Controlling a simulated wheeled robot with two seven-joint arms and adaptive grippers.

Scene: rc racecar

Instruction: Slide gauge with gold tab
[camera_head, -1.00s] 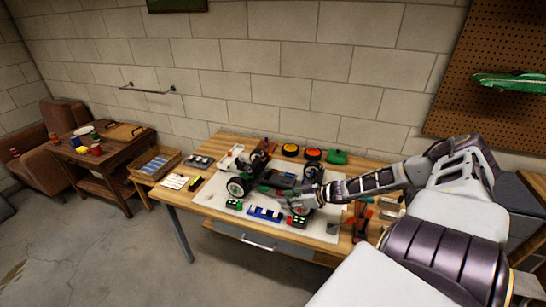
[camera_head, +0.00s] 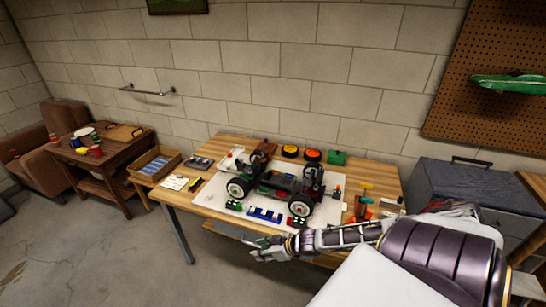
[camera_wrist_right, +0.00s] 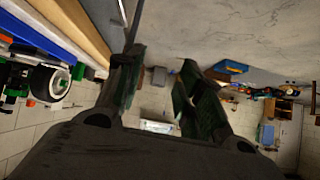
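I cannot pick out a gauge with a gold tab for certain; small parts are too small to tell. An RC car (camera_head: 277,185) with black tyres stands on a white mat (camera_head: 327,213) on the wooden workbench (camera_head: 178,196). A blue-and-white piece (camera_head: 265,214) lies in front of it. My right gripper (camera_head: 255,250) is low at the bench's front edge, apart from the car and mat. In the right wrist view its dark fingers (camera_wrist_right: 162,60) stand apart with nothing between them. My left gripper is out of view.
A grey cabinet (camera_head: 465,185) is at the right.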

